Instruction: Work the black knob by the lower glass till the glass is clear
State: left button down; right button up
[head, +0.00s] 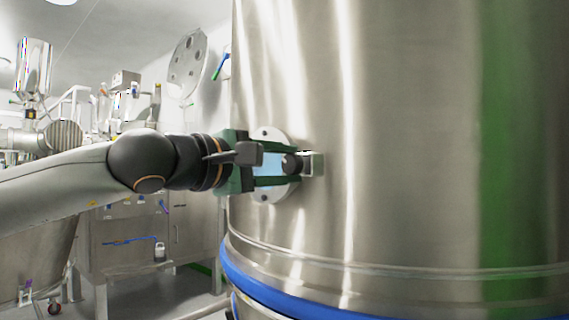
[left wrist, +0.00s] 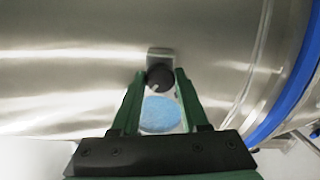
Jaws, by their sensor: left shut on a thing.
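The black knob (head: 292,164) sits on a small metal block on the side of a large steel vessel. It also shows in the left wrist view (left wrist: 160,77). Beside it is the round lower glass (head: 268,136) in a pale flange, and its pane looks light blue and cloudy in the left wrist view (left wrist: 160,115). My left gripper (head: 290,166) reaches in from the left across the glass, its green fingers on either side of the knob and shut on it. The fingers and gripper body hide part of the glass. My right gripper is in neither view.
The steel vessel (head: 400,150) fills the right of the head view, with a blue band (head: 300,296) round its lower part. A steel cabinet (head: 190,230) and other equipment stand behind my left arm. Some floor shows at lower left.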

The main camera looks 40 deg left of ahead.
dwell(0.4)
pick_arm(q)
jog(key=shift+c, duration=2.1)
grip_release()
jog(key=shift+s, duration=0.1)
jog(key=s+a, duration=0.1)
jog(key=s, duration=1.1)
jog(key=shift+a, duration=0.4)
jog(key=shift+s, duration=0.1)
